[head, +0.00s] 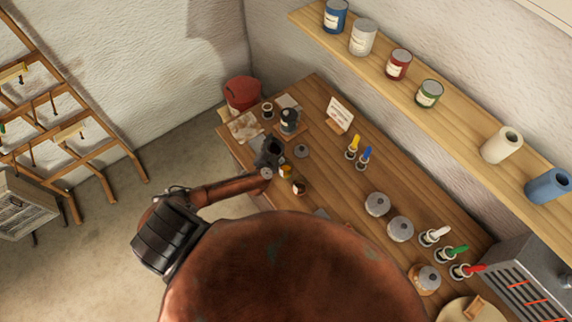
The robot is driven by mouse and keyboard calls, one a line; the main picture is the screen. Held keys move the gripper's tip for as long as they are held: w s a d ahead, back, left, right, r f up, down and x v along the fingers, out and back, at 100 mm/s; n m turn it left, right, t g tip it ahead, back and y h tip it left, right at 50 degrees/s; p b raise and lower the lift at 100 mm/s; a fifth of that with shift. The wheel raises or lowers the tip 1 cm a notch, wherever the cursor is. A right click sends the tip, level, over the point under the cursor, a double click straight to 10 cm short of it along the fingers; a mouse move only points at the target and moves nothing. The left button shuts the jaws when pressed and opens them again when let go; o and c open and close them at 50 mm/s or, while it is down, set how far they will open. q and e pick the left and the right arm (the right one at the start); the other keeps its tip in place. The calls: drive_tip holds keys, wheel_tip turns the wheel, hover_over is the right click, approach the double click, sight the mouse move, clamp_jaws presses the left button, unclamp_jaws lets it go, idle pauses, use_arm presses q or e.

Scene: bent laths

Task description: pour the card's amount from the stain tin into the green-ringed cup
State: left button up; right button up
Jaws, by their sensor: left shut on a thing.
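My left gripper (266,162) reaches over the bench's near left part. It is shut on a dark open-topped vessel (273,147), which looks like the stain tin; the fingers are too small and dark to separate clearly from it. The card (340,113) stands in a wooden holder at the back of the bench; its writing is too small to read. A dark labelled jar (288,121) stands on a wooden coaster behind the gripper, and a small dark-mouthed cup (268,109) stands left of it. I cannot make out a green ring on any cup. My right gripper is out of view.
A grey lid (301,151) lies right of the gripper. Two small jars (298,187) stand just in front. A red bucket (242,93) is at the back left corner. Brushes (353,146) stand mid-bench; grey lidded pots (400,229) stand farther right. A shelf (455,110) of tins runs above.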

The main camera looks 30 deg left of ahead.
use_arm(q)
drive_tip(key=shift+m+b, duration=0.3)
drive_tip(key=shift+b, duration=0.15)
drive_tip(key=shift+r+m+t+y+b, duration=0.3)
drive_tip(key=shift+r+m+t+b, duration=0.35)
drive_tip(key=shift+b, duration=0.6)
drive_tip(key=shift+d+m+t+y+b, duration=0.1)
drive_tip(key=shift+m+t+y+b, duration=0.2)
drive_tip(key=shift+m+b, duration=1.2)
drive_tip(key=shift+d+r+n+b, duration=0.1)
drive_tip(key=shift+r+n+b, duration=0.25)
drive_tip(key=shift+b, duration=0.8)
drive_tip(key=shift+s, duration=0.1)
drive_tip(key=shift+r+m+b, duration=0.3)
drive_tip(key=shift+m+b, duration=0.2)
drive_tip(key=shift+b, duration=0.4)
drive_tip(key=shift+d+r+t+p, duration=0.15)
drive_tip(key=shift+t+p, duration=0.1)
drive_tip(key=shift+p, duration=0.1)
